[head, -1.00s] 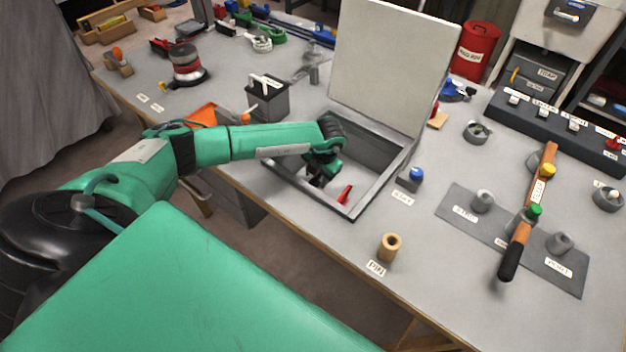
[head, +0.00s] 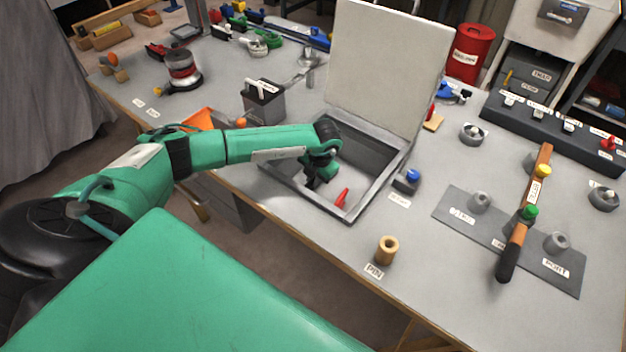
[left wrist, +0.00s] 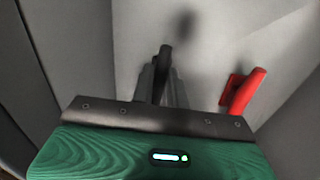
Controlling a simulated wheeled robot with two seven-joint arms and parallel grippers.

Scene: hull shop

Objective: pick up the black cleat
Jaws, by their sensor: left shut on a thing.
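The black cleat (left wrist: 164,62) is between the fingers of my left gripper (left wrist: 163,92) in the left wrist view. The gripper is shut on it, and its dark end sticks out past the fingertips. A blurred shadow lies apart from it on the pale floor of the bin, so it appears raised. In the head view my left gripper (head: 312,182) reaches down into the open grey bin (head: 375,190), and the cleat is hard to make out there. A red cleat (head: 342,197) lies on the bin floor to the right; it also shows in the left wrist view (left wrist: 242,90). My right gripper is not in view.
The bin's pale lid (head: 388,70) stands open behind it. A dark caddy (head: 264,102) is to the left, a small blue-knobbed block (head: 408,181) to the right. A tan cylinder (head: 387,250) stands near the front edge. Bin walls surround the gripper.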

